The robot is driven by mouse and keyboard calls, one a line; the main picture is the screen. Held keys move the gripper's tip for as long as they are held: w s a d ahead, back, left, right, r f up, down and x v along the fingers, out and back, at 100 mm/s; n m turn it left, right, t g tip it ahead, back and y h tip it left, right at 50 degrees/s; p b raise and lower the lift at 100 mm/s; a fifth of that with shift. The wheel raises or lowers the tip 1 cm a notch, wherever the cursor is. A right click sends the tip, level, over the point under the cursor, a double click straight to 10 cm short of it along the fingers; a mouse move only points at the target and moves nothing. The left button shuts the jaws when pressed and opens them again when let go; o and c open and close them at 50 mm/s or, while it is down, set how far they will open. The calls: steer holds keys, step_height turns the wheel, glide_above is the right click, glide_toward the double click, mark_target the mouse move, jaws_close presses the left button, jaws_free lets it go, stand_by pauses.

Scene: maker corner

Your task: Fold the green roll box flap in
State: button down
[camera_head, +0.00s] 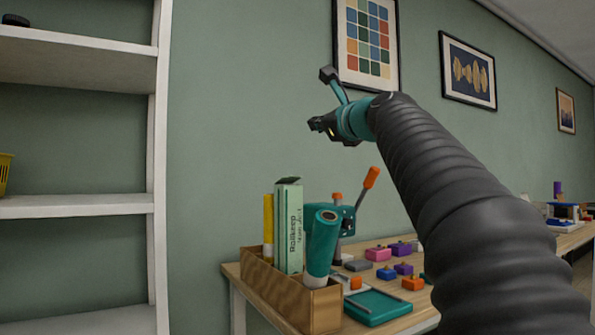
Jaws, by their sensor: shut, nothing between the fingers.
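My gripper (317,125) is shut and empty. It is in the air in front of the wall, above and to the right of the box, well apart from it. My dark arm covers part of the table on the right.
A teal roll (321,245) and a yellow roll (268,222) stand beside the box in the holder. A teal press with an orange-tipped lever (371,178) stands close behind. Several small colored blocks and a teal tray (377,308) occupy the table. White shelves (80,205) stand at left.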

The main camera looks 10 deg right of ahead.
steer(key=s+n, duration=0.1)
steer(key=n, duration=0.3)
steer(key=n+g+y+p, duration=0.1)
steer(key=n+g+p, duration=0.15)
steer(key=n, duration=2.35)
glide_above(289, 180)
steer(key=s, duration=0.2)
steer(key=shift+t, duration=0.35)
steer(key=f, duration=0.5)
steer(key=shift+s+d+f, duration=0.2)
steer(key=shift+d+f, duration=0.1)
steer(key=shift+s+d+f+b, duration=0.1)
steer(key=shift+s+f+b, duration=0.2)
steer(key=shift+f, duration=0.35)
steer(key=shift+s+d+f+b, duration=0.1)
steer(key=shift+s+f+b, duration=0.2)
steer(key=shift+f, duration=0.35)
steer(key=shift+s+d+f+b, duration=0.1)
steer(key=shift+s+f+b, duration=0.2)
steer(key=shift+f, duration=0.35)
steer(key=shift+w, duration=0.1)
